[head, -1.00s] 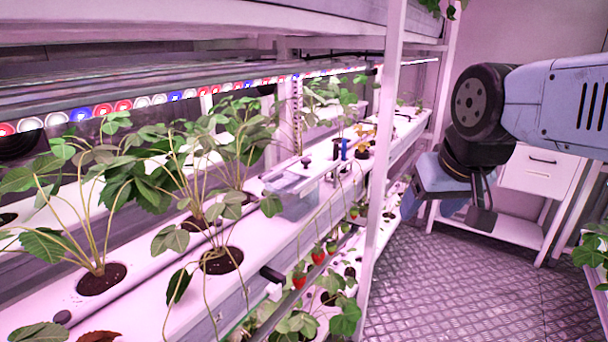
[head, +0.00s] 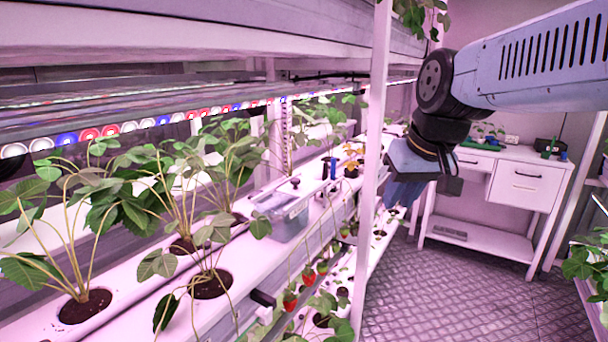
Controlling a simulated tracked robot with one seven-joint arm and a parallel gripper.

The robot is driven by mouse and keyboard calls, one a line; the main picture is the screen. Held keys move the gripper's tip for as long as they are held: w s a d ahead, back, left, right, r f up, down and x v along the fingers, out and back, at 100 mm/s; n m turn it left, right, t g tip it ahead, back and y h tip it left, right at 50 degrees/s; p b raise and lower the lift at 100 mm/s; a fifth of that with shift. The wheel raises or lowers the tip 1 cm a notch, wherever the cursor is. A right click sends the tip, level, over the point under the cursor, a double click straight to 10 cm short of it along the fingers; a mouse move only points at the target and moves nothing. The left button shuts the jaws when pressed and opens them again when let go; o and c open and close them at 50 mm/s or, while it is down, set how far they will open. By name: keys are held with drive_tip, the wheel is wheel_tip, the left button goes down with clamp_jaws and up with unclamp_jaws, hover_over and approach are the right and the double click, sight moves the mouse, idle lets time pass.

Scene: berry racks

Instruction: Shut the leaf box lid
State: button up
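The leaf box (head: 284,224) is a clear bluish bin on the white rack channel, left of the white post. A dark knob (head: 295,183) shows at its far edge, by a pale clear panel that looks like the lid; how far the lid stands open is too small to tell. My gripper (head: 402,194) hangs in the air right of the post, pointing down, well apart from the box. Its fingertips are unclear, so its opening does not show, and I see nothing held in it.
The white rack post (head: 371,170) stands between my gripper and the box. Strawberry plants (head: 185,200) fill the channel at left, and red berries (head: 308,275) hang in front of the box. A white drawer table (head: 525,187) stands at the back right; the floor (head: 450,290) is clear.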

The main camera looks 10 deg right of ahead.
drive_tip(key=w+r+y, duration=0.1)
drive_tip(key=w, duration=0.3)
drive_tip(key=w+a+r+n+g, duration=0.1)
drive_tip(key=w, duration=0.4)
drive_tip(key=w+a+r+n+y, duration=0.1)
drive_tip(key=w, duration=0.4)
drive_tip(key=shift+a+r+g+y, duration=0.1)
drive_tip(key=shift+r+g+y, duration=0.2)
drive_tip(key=shift+r+g, duration=0.1)
clamp_jaws()
drive_tip(key=w+a+n+g+y, duration=0.1)
drive_tip(key=w+n+y, duration=0.2)
drive_tip(key=w, duration=1.2)
approach(298, 186)
drive_tip(key=w+f, duration=0.1)
drive_tip(key=w+d+f, duration=0.1)
drive_tip(key=f, duration=0.1)
drive_tip(key=shift+w, duration=0.15)
drive_tip(key=shift+s+a+f, duration=0.1)
drive_tip(key=shift+s+a, duration=0.2)
drive_tip(key=shift+a, duration=0.25)
drive_tip(key=shift+s+a+f, duration=0.1)
drive_tip(key=shift+s+a, duration=0.15)
drive_tip(key=shift+a, duration=0.25)
drive_tip(key=shift+s+a+f, duration=0.15)
drive_tip(key=shift+s+a, duration=0.15)
drive_tip(key=shift+a, duration=0.35)
